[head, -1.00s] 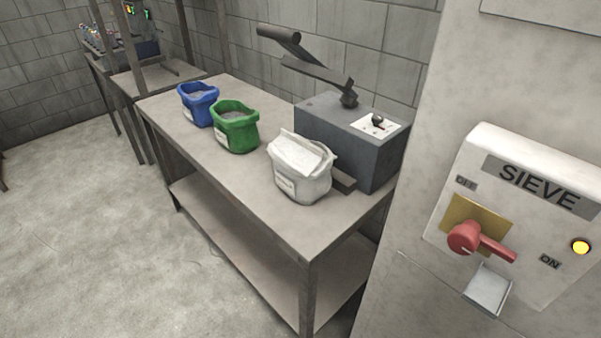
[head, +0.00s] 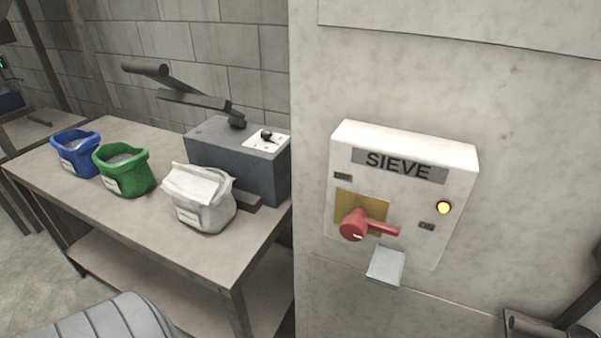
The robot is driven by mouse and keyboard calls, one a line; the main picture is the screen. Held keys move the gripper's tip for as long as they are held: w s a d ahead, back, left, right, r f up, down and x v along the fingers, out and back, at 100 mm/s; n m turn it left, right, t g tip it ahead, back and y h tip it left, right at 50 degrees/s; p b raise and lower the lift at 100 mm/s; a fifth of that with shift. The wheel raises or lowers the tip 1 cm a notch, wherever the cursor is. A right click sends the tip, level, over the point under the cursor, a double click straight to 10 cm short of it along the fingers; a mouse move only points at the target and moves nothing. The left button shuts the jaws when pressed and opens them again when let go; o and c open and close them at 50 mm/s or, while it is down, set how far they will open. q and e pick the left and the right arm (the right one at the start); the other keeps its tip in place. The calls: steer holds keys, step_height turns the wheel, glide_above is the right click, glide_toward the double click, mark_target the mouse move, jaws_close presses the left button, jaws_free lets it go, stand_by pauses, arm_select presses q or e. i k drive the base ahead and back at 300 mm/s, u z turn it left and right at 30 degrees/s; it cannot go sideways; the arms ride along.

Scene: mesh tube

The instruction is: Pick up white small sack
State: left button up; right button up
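The white small sack (head: 199,199) stands upright on the workbench (head: 151,232), near its right end. Its top looks folded over, and a label shows low on its front. It is just in front of a grey box-shaped machine (head: 250,172). Nothing is holding the sack. I cannot make out either of my grippers in the head view.
A green open sack (head: 125,173) and a blue open sack (head: 75,155) stand left of the white one. A wall with a SIEVE switch box (head: 400,190) and red handle (head: 356,226) rises right of the bench. The front strip of the bench is clear.

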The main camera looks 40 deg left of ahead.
mark_target(196, 198)
steer(key=z, duration=0.9)
steer(key=k, duration=0.8)
steer(key=u, duration=1.25)
